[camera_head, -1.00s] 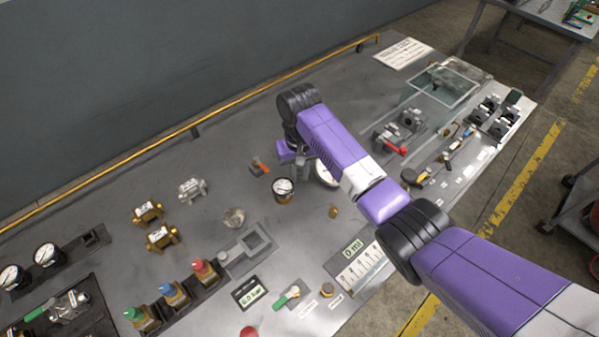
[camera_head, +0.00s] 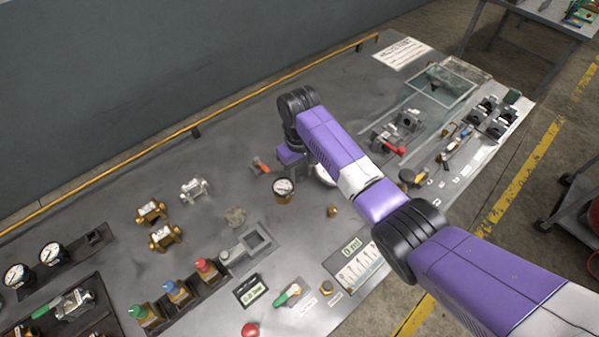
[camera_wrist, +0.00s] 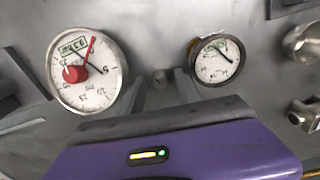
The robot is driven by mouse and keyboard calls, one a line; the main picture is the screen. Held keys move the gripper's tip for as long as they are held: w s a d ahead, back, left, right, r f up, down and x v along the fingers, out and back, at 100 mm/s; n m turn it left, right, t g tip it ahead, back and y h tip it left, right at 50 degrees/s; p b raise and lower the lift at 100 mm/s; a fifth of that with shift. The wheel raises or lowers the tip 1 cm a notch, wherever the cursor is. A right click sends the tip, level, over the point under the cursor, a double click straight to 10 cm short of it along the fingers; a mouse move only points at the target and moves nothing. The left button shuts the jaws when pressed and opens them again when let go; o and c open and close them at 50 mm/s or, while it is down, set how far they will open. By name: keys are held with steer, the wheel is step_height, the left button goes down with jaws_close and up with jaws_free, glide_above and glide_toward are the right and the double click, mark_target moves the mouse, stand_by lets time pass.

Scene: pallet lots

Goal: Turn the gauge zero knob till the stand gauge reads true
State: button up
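In the wrist view my gripper (camera_wrist: 160,80) is open, its two grey fingers apart with a small round grey knob (camera_wrist: 160,77) showing between them. I cannot tell whether the fingers touch it. Left of the fingers is a large white dial gauge (camera_wrist: 97,92) with a red hub (camera_wrist: 73,74) and a red pointer; its digits appear upside down. Right of them is a smaller dark-rimmed gauge (camera_wrist: 218,62) with a black needle. In the head view this brass-bodied gauge (camera_head: 283,187) stands clear, while my arm partly hides the large dial (camera_head: 325,174).
Brass fittings (camera_head: 164,238), capped bottles (camera_head: 207,268) and a small display (camera_head: 250,291) stand on the left and front of the bench. A red-handled fixture (camera_head: 396,149) and a clear case (camera_head: 440,86) are at right. A yellow rail (camera_head: 160,149) runs along the back.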

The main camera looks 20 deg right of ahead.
mark_target(299, 174)
steer(key=shift+r+b, duration=0.55)
steer(key=shift+r, duration=3.3)
